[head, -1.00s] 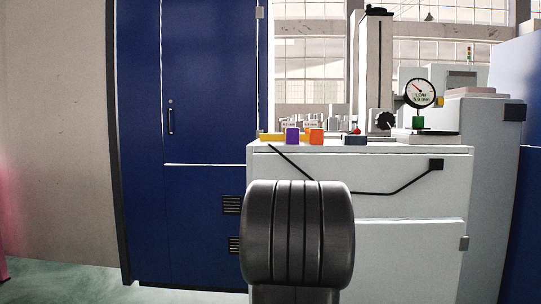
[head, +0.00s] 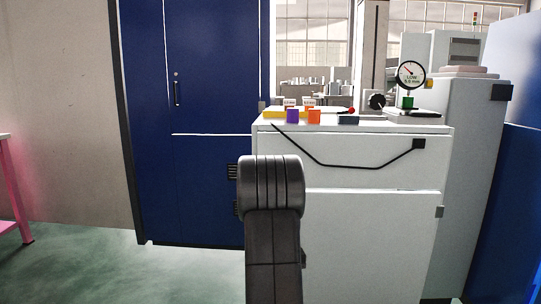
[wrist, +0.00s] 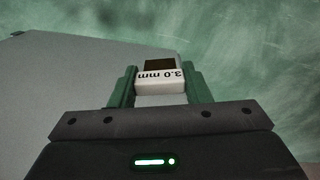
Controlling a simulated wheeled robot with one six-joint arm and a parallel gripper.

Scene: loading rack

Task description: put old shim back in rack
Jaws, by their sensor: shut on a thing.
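My gripper (wrist: 160,76) has green fingers that are shut on a white shim (wrist: 161,86) marked "3.0 mm", with a dark patch on it. The shim sits between the fingertips in the wrist view.
The white cabinet (head: 370,230) has a black cable across its front. A dial gauge (head: 410,75) reading "LOW" stands over a green block (head: 407,102) on the right. A dark block (head: 348,119) lies near the front edge. A blue locker (head: 200,190) stands left, a pink-legged table (head: 15,195) farther left.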

